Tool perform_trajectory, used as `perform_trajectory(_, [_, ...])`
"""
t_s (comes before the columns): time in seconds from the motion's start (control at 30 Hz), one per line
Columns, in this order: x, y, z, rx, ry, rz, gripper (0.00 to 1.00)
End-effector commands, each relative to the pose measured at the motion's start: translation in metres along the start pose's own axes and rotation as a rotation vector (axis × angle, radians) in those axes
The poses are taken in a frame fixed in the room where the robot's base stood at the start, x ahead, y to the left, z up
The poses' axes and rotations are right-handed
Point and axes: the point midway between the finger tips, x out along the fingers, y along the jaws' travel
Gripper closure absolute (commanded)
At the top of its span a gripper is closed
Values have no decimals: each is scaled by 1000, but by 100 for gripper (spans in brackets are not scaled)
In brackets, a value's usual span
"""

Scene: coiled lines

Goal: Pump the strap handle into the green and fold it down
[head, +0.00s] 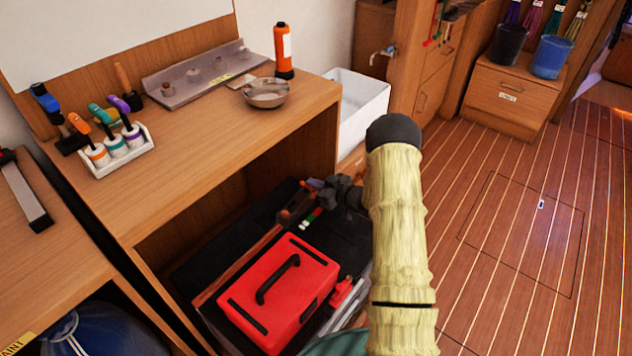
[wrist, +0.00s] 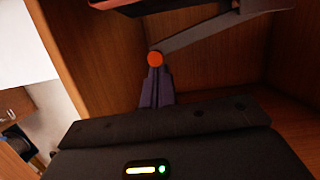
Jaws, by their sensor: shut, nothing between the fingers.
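In the wrist view, a grey strap handle bar (wrist: 215,32) slants down to the left and ends in a round orange knob (wrist: 155,59). My gripper (wrist: 154,70) is shut and empty, its fingertips right under the knob; whether they touch it I cannot tell. In the head view, my gripper (head: 318,184) is low beside the open cabinet bay, small and partly hidden by my arm. A small strip with green and red patches (head: 311,218) lies on the dark surface below it. Where a pointer stands on it is too small to read.
A red case with a black handle (head: 282,290) stands in front of the strip. The wooden bench top (head: 200,140) and the bay's walls hem in the space. A white bin (head: 355,105) stands behind. The floor (head: 530,210) at right is clear.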

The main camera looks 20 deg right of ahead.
Motion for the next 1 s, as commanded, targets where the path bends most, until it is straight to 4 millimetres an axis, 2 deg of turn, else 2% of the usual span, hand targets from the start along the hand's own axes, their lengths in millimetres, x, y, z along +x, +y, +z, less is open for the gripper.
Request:
perform_trajectory(0.27, [0,0,1,0,0,0,100])
perform_trajectory(0.5, [4,8,16,0,1,-1,100])
perform_trajectory(0.83, [3,8,14,0,0,-1,100])
perform_trajectory(1.0, [0,9,1,-1,1,-2,100])
